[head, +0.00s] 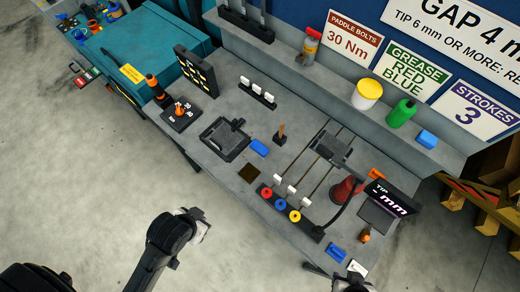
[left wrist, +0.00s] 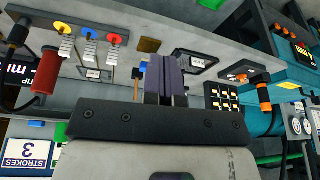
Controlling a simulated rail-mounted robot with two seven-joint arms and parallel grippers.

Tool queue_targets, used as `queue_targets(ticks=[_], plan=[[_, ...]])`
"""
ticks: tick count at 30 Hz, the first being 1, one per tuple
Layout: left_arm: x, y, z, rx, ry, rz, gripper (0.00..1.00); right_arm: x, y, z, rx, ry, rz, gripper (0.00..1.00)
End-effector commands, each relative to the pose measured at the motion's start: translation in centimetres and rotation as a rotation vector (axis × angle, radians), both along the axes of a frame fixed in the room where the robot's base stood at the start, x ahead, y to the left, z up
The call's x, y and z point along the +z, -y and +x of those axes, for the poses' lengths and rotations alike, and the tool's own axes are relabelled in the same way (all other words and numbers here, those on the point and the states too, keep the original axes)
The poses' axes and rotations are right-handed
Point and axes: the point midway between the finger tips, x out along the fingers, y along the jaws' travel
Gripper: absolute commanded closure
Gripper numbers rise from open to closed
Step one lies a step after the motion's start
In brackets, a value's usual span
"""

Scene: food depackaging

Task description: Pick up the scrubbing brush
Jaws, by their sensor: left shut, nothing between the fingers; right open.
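A brown-handled thing with a dark lower end (head: 281,132) stands on the bench right of the blue pad; it looks most like the scrubbing brush, but it is too small to be sure. In the left wrist view, which is upside down, its handle (left wrist: 136,90) shows just left of my fingers. My left gripper (left wrist: 166,75) is shut and empty, apart from the bench things. In the head view my left wrist (head: 195,226) is over the floor in front of the bench. My right gripper (head: 350,284) is open at the bottom edge, partly cut off, near the bench's front right corner.
A black tray (head: 211,148) and a blue pad (head: 259,147) lie left of the handle. Rods with a grey block (head: 332,150), a rack with coloured rings (head: 280,204) and a red tool (head: 345,192) stand to the right. The shelf (head: 300,72) runs behind. A brown square (head: 249,173) lies in front.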

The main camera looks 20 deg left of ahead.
Motion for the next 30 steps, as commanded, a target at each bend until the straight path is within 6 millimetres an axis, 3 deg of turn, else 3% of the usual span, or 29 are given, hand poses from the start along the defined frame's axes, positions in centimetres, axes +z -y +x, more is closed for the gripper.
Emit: queue_targets(ticks=[2,30], plan=[[0.0,0.07,0.01,0.002,0.0,-0.003,0.95,0.0,0.0,0.0,0.0,0.0,0.0,0.57],[-0.01,-0.32,-0.02,-0.007,0.001,0.011,0.05,0.03,-0.29,0.03,-0.006,0.001,0.01,0.57]])
